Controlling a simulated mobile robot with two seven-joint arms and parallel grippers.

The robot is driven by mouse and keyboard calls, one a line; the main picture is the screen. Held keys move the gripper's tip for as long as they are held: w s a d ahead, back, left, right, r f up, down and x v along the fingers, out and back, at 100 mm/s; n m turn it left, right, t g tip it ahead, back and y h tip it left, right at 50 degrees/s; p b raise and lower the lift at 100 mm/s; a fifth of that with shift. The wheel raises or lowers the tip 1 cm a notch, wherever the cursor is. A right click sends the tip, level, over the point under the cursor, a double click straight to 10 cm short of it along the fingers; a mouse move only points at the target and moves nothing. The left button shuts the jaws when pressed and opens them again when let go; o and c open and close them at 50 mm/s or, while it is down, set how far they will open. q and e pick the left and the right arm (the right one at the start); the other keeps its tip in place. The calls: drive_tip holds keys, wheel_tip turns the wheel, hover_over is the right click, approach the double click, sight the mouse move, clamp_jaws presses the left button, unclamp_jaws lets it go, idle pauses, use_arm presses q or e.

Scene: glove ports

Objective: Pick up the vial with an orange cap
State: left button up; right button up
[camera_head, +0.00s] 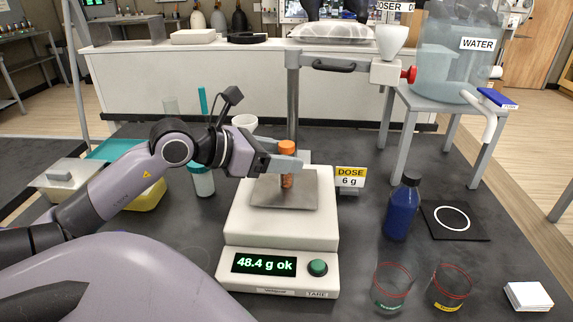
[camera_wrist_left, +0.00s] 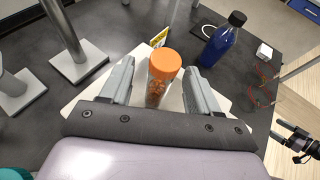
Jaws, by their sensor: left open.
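The vial with an orange cap (camera_head: 287,147) stands upright on the scale's plate (camera_head: 262,192). Orange contents show through its clear body. In the left wrist view the vial (camera_wrist_left: 164,66) is between the two fingers, with a visible gap on at least the right side. My left gripper (camera_head: 284,159) reaches in from the left, level with the upper part of the vial, its fingers open around it. In the left wrist view a dark gripper-like shape (camera_wrist_left: 297,141) at the right edge may be my right gripper; its jaw state is unclear.
The scale's display (camera_head: 264,263) reads 48.4 g ok. A DOSE 6 g sign (camera_head: 350,177) stands right of the plate. A blue bottle (camera_head: 402,208) and two clear beakers (camera_head: 393,287) stand farther right. A metal post (camera_head: 292,100) rises behind the vial. A white teal-capped bottle (camera_head: 203,182) stands left.

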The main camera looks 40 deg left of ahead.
use_arm(q)
drive_tip(key=shift+p+x, duration=0.3)
drive_tip(key=shift+x, duration=1.45)
drive_tip(key=shift+r, duration=0.1)
drive_tip(key=c, duration=1.1)
